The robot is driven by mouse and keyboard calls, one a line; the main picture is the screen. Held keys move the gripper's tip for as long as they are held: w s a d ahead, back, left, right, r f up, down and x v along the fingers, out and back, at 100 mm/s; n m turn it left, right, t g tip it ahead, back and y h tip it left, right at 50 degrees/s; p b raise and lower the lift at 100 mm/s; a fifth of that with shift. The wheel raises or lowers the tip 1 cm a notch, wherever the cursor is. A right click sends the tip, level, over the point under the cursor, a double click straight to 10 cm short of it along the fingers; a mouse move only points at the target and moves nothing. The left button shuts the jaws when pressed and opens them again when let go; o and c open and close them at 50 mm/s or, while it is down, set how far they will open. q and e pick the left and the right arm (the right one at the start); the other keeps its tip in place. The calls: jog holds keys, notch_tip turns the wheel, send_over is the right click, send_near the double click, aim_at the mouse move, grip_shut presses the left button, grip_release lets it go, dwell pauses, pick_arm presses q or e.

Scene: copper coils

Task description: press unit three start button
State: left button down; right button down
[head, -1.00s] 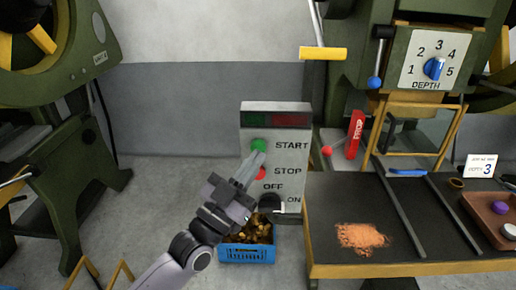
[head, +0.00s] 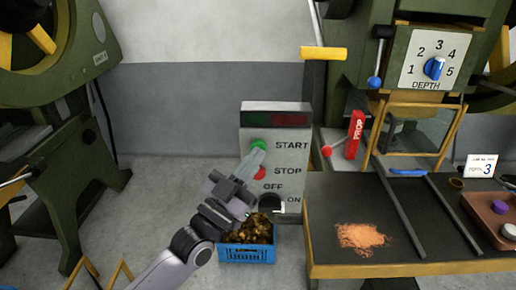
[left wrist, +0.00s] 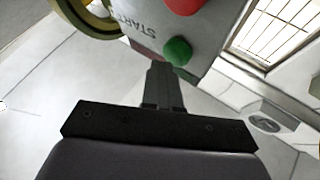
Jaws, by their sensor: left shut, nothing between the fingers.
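The control box (head: 288,160) stands in the middle of the head view, with START, STOP and OFF/ON labels. Its green start button (head: 258,144) is at the upper left and the red stop button (head: 259,173) below it. My left gripper (head: 257,156) is shut and empty, its fingertips just below the green button in the head view. In the left wrist view the closed fingers (left wrist: 160,72) point at the box beside the green button (left wrist: 178,51); I cannot tell whether they touch it. My right gripper is not in view.
A blue crate (head: 247,254) of copper-coloured pieces sits on the floor below the box. A dark-topped bench (head: 340,205) with orange shavings (head: 361,236) stands to the right, under a green machine with a depth dial (head: 434,69). Another green machine (head: 62,125) is at left.

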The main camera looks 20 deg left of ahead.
pick_arm(q)
jog(key=shift+w+a, duration=0.15)
jog(key=shift+w, duration=0.3)
dwell(0.4)
jog(key=shift+s, duration=0.1)
jog(key=shift+s+d+p, duration=0.3)
jog(key=shift+s+p, duration=0.1)
jog(key=shift+s, duration=0.4)
jog(key=s+p, duration=0.1)
jog(key=s, duration=0.1)
jog(key=s+d+p, duration=0.1)
jog(key=s, duration=0.1)
jog(key=shift+s+d, duration=0.2)
jog(key=shift+s, duration=0.2)
dwell(0.6)
